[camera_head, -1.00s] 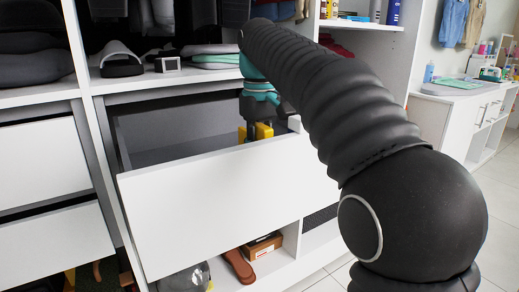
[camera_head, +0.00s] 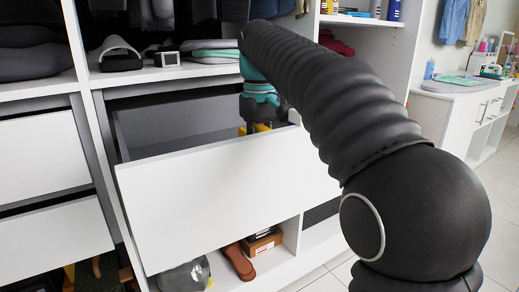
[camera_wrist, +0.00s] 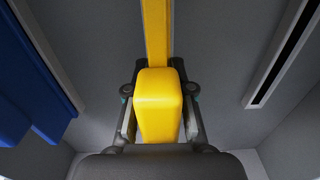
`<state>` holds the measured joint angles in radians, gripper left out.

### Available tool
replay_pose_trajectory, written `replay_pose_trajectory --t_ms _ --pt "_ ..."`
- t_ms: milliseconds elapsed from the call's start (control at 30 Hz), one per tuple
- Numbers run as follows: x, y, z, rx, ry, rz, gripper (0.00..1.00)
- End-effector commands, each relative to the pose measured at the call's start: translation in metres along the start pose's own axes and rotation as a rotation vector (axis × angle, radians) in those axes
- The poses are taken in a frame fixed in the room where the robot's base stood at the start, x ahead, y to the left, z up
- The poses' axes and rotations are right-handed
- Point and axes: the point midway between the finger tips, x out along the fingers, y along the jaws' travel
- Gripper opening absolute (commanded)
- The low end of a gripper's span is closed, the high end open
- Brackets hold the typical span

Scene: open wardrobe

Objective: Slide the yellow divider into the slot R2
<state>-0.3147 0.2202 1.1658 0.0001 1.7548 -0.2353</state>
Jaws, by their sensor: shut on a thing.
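The yellow divider (camera_wrist: 157,30) is in the wrist view, its thick block-like end between the two fingers of my gripper (camera_wrist: 159,98). Its thin strip runs away toward the top of the picture. My gripper is shut on that thick end. In the head view my gripper reaches down into the open white drawer (camera_head: 225,195), near its right end. Only a small piece of the yellow divider (camera_head: 263,127) shows there above the drawer front; the rest is hidden. A dark slot with a pale rim (camera_wrist: 283,55) lies right of the divider, apart from it. I cannot read any slot label.
The drawer front stands close before my gripper. A shelf with a headset (camera_head: 120,62) and folded clothes is above. The drawer's left part looks empty.

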Motion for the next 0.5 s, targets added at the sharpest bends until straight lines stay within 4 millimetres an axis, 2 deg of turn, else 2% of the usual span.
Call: replay_pose_trajectory --t_ms 233,267,367,500 --pt "0.0059 -0.0001 0.0003 0.000 0.000 0.000 0.00" --pt "0.0059 -0.0001 0.0002 0.000 0.000 0.000 0.25" --pt "0.0056 -0.0001 0.0002 0.000 -0.001 0.000 0.50" --pt "0.0055 -0.0001 0.0002 0.000 -0.001 0.000 0.52"
